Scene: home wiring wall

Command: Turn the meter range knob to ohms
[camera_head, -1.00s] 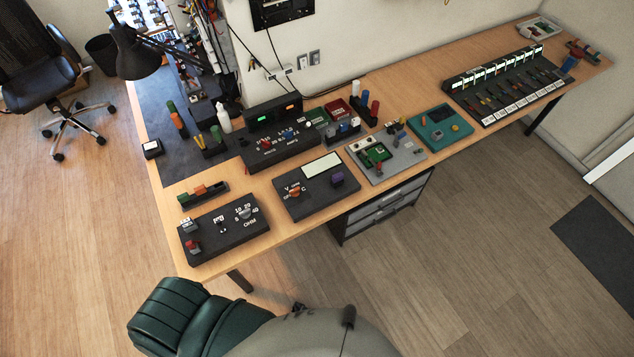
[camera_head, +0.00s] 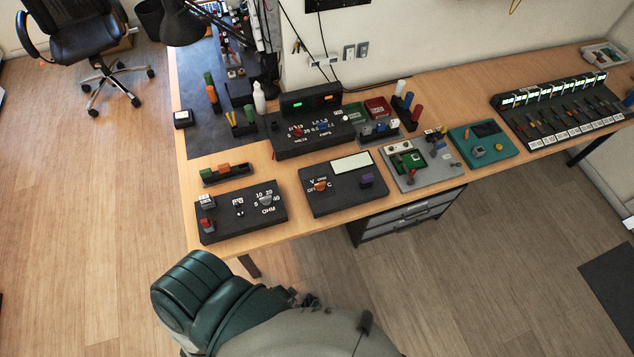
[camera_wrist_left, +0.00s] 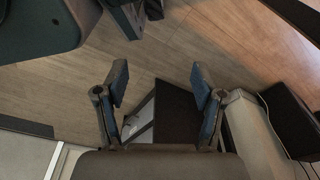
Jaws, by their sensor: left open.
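The meter is a black box (camera_head: 345,200) with a blank pale display (camera_head: 352,162) on the bench, near its front edge in the head view. Its range knob (camera_head: 320,186) is orange and sits at the left of the face among small white marks, including a V and OFF. I cannot tell which mark it points to. A purple part (camera_head: 367,181) is at the right of the face. My left gripper (camera_wrist_left: 160,85) shows only in the left wrist view, open and empty, with floor behind its fingers and no meter in sight. My right gripper is in neither view.
A black OHM box (camera_head: 241,222) with its own grey knob stands just left of the meter. A grey circuit board (camera_head: 424,170) lies to its right. A black power supply (camera_head: 309,137) stands behind. A drawer unit (camera_head: 400,220) is under the bench. Floor in front is open.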

